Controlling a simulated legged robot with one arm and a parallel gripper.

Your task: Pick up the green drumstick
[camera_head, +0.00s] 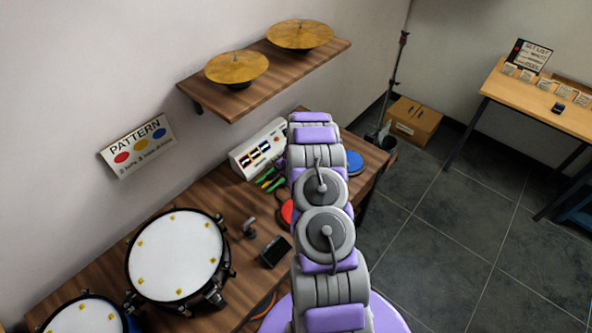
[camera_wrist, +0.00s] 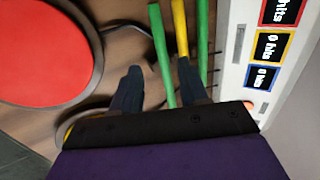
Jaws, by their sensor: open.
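The green drumstick (camera_wrist: 160,45) runs from the top edge of the wrist view down between my gripper's fingers. In the head view the green drumstick (camera_head: 274,184) lies on the wooden bench, just left of my arm. My gripper (camera_wrist: 160,80) is open, with one dark finger on each side of the stick's lower part. I cannot tell whether either finger touches it. A yellow drumstick (camera_wrist: 181,30) lies close to its right, with its lower end near the right finger. My arm hides the gripper in the head view.
A red pad (camera_wrist: 45,50) is left of the gripper in the wrist view. A white panel (camera_wrist: 240,60) with hit counters stands close on the right. The bench also holds a white drum (camera_head: 176,255) and a small dark box (camera_head: 274,251). A shelf with cymbals (camera_head: 237,67) hangs above.

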